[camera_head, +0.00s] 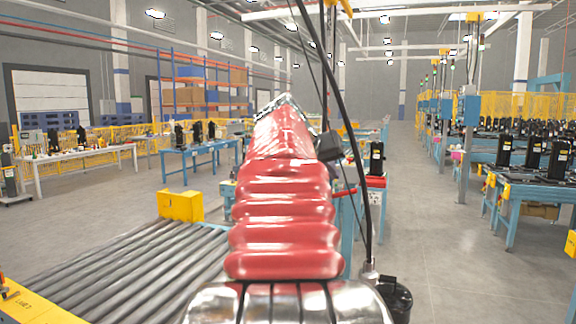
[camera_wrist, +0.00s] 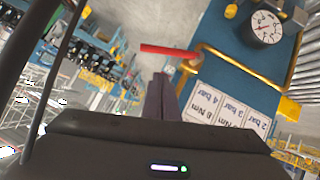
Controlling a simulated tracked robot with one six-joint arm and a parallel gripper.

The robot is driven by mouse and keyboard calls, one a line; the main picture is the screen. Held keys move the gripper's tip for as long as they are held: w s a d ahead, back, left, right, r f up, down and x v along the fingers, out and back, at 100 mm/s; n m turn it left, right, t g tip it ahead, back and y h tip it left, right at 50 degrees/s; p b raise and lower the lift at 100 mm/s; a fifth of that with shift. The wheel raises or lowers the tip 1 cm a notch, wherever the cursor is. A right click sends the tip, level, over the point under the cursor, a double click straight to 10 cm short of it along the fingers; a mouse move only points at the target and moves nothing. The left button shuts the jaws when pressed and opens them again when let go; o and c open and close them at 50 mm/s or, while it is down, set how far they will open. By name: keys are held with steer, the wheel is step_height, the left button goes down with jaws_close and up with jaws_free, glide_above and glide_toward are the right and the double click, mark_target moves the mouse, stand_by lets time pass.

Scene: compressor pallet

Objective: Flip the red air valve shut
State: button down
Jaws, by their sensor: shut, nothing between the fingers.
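The red air valve handle (camera_wrist: 168,50) shows in the wrist view as a straight bar, lying crosswise in the picture. Its right end meets the brass pipe fitting (camera_wrist: 192,64) on a blue panel (camera_wrist: 222,40). My gripper (camera_wrist: 161,77) is shut and empty. Its dark fingertips are just below the handle in the picture; I cannot tell whether they touch it. A round white pressure gauge (camera_wrist: 265,27) is on the panel to the right.
White labels (camera_wrist: 225,117) marked in bar and Nm are on the panel below the brass pipe. In the head view, a roller conveyor (camera_head: 135,265) with a yellow box (camera_head: 180,205) is at left. Tables with black units (camera_head: 535,152) stand at right. The floor (camera_head: 450,250) between is clear.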

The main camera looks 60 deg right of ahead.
mark_target(338, 194)
steer(key=shift+s+d+f, duration=0.15)
steer(key=shift+s+f, duration=0.15)
steer(key=shift+f, duration=0.55)
steer(key=shift+s+d+f, duration=0.15)
steer(key=shift+s+f, duration=0.1)
steer(key=shift+f, duration=0.55)
steer(key=shift+w, duration=0.15)
